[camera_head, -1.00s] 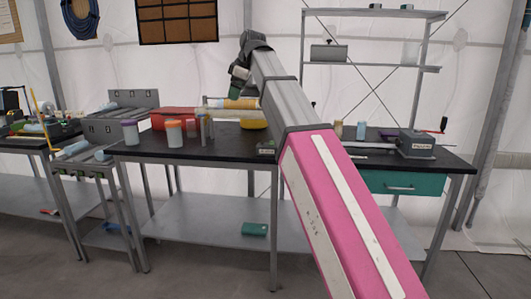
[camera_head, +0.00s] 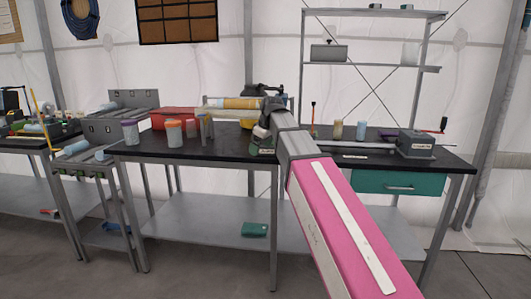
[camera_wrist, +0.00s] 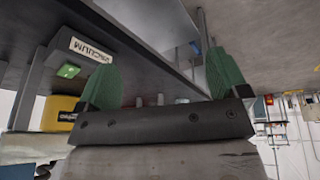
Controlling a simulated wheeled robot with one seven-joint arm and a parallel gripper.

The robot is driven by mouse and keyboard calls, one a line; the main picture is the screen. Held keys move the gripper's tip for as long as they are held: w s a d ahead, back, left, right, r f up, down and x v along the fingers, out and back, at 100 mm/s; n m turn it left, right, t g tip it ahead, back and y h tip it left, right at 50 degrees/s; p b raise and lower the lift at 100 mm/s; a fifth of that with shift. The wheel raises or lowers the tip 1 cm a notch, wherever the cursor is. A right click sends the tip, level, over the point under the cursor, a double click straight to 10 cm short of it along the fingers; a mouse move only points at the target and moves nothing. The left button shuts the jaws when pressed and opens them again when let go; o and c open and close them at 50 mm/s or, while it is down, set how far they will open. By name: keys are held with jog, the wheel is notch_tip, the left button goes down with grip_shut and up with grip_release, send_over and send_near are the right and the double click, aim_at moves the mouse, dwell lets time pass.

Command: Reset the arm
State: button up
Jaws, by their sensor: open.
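My arm reaches up from the lower right in the head view, its wrist low over the middle of the black-topped bench (camera_head: 225,150). My gripper shows in the wrist view (camera_wrist: 163,80) with its two green fingertips spread wide and nothing between them. In the head view the wrist hides most of the gripper.
Several lidded jars (camera_head: 174,133) and a horizontal cylinder with an orange band (camera_head: 240,103) are on the bench left of my wrist. A grey cranked device (camera_head: 416,143) and a teal drawer (camera_head: 400,182) are at the right. A wire-braced shelf (camera_head: 365,65) stands behind.

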jog(key=s+d+f+m+h, duration=0.15)
jog(key=d+f, duration=0.25)
jog(key=f, duration=0.4)
jog(key=s+d+f+m+g, duration=0.1)
jog(key=s+d+f+m, duration=0.25)
jog(key=f, duration=0.35)
jog(key=s+d+f+m, duration=0.15)
jog(key=d+f, duration=0.25)
jog(key=f, duration=0.4)
jog(key=s+d+f+m+g, duration=0.1)
jog(key=s+d+f+m, duration=0.1)
jog(key=s+d+f, duration=0.2)
jog(key=s+d+f+m+h, duration=0.1)
jog(key=s+d+f+m, duration=0.2)
jog(key=s+f, duration=0.6)
notch_tip(320, 180, down, 4)
jog(key=shift+s+d+f+g, duration=0.2)
jog(key=shift+d+g, duration=0.2)
jog(key=shift+d, duration=0.75)
